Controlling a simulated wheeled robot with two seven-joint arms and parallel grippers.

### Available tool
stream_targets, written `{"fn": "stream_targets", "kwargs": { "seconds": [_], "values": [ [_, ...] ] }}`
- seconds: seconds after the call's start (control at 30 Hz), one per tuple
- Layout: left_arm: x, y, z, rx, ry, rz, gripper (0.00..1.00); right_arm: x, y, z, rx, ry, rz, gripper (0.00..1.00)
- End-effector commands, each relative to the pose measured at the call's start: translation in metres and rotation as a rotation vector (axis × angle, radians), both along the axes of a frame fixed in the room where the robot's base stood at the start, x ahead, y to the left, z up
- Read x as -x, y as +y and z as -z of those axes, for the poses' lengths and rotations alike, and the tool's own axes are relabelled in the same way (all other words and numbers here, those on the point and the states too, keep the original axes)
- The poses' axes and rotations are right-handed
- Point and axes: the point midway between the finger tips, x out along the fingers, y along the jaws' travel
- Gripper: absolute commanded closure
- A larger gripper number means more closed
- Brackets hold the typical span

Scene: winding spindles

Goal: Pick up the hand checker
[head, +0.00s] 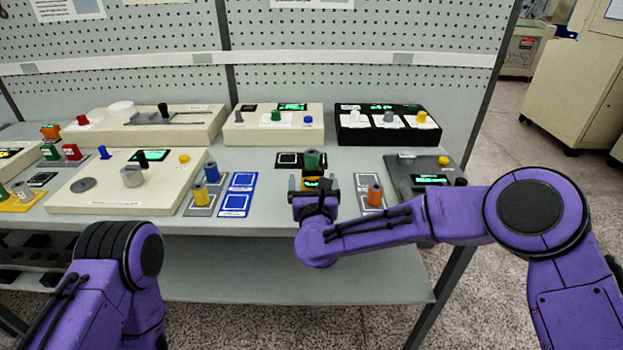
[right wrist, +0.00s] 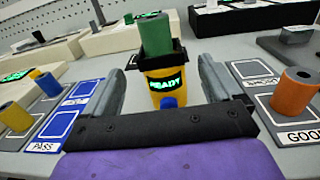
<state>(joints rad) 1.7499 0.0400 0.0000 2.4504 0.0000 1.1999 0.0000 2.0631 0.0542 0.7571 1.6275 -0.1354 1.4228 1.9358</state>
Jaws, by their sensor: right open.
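The hand checker (right wrist: 168,88) is a yellow and black device with a green READY display and a blue button. It stands upright on the grey bench, with a green spindle (right wrist: 155,36) in its top. In the head view the checker (head: 312,183) is partly hidden by my right gripper (head: 313,188). In the right wrist view the open fingers of my right gripper (right wrist: 162,68) stand either side of the checker, with visible gaps. My left gripper is out of view; only part of my left arm shows at the lower left.
Left of the checker is a blue card labelled PASS (head: 238,193); right is a card labelled GOOD (head: 376,200) with an orange spindle (head: 375,194). A pegboard (head: 360,50) closes the back.

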Motion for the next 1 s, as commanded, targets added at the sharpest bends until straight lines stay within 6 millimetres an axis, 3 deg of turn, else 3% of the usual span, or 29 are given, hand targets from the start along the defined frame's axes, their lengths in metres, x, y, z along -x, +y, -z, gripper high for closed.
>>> {"fn": "stream_targets", "kwargs": {
  "seconds": [0.23,0.33,0.6,0.63,0.8,0.87,1.0],
  "values": [
    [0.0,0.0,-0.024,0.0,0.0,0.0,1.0,-0.038,0.001,-0.009,0.002,0.001,-0.002,0.08],
    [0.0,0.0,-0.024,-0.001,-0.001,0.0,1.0,-0.051,0.002,-0.005,0.002,0.001,-0.003,0.08],
    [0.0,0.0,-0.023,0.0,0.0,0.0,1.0,-0.057,0.004,-0.003,0.002,0.002,-0.006,0.08],
    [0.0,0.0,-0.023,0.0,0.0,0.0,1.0,-0.057,0.004,-0.003,0.002,0.002,-0.006,0.12],
    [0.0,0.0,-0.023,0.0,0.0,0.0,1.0,-0.057,0.004,-0.003,0.002,0.002,-0.006,0.67],
    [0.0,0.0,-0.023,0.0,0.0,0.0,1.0,-0.057,0.004,-0.005,0.002,0.0,-0.006,0.77],
    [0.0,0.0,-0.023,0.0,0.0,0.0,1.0,-0.057,0.004,-0.005,0.002,0.0,-0.005,0.78]
  ]
}}
